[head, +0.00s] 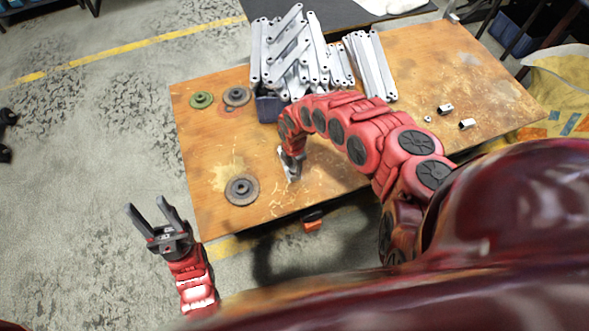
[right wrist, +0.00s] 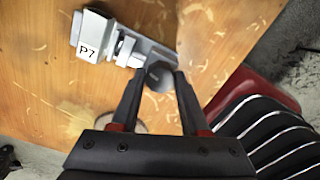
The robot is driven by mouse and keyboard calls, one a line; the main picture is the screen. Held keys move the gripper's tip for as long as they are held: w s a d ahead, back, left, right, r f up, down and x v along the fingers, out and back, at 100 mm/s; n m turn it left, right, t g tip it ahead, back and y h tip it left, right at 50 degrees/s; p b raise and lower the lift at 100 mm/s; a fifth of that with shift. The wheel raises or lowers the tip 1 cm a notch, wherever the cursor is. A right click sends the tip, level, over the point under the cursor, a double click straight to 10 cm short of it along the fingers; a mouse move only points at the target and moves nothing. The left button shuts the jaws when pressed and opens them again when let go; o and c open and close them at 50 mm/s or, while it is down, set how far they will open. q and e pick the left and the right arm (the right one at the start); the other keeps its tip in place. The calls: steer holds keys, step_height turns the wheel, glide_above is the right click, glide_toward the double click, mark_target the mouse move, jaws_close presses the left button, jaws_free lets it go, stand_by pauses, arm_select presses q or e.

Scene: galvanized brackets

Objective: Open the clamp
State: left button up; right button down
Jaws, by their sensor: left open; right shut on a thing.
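A grey metal clamp (right wrist: 118,42) marked "P7" lies on the wooden table in the right wrist view. It also shows small in the head view (head: 289,173), near the middle of the table. My right gripper (right wrist: 163,73) is shut on the clamp's grey round handle (right wrist: 160,78), which sits between the fingertips. In the head view my right arm reaches down to the clamp, and its fingers are too small there to make out. My left gripper (head: 147,204) is open and empty, off the table's left front corner. The clamp's jaw gap is not clear.
The wooden table (head: 215,150) bears a stack of galvanized brackets (head: 290,50) at the back, more bars (head: 370,65) beside it, and round discs (head: 241,190) on the left. Small metal pieces (head: 467,124) lie on the right. The front middle is mostly clear.

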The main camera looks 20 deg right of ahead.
steer(key=n+b, duration=0.1)
steer(key=n, duration=0.5)
steer(key=shift+f, duration=0.15)
steer(key=n, duration=0.3)
steer(key=shift+n+b, duration=0.3)
steer(key=shift+b, duration=0.05)
steer(key=shift+n, duration=1.2)
steer(key=shift+c, duration=2.4)
jaws_free()
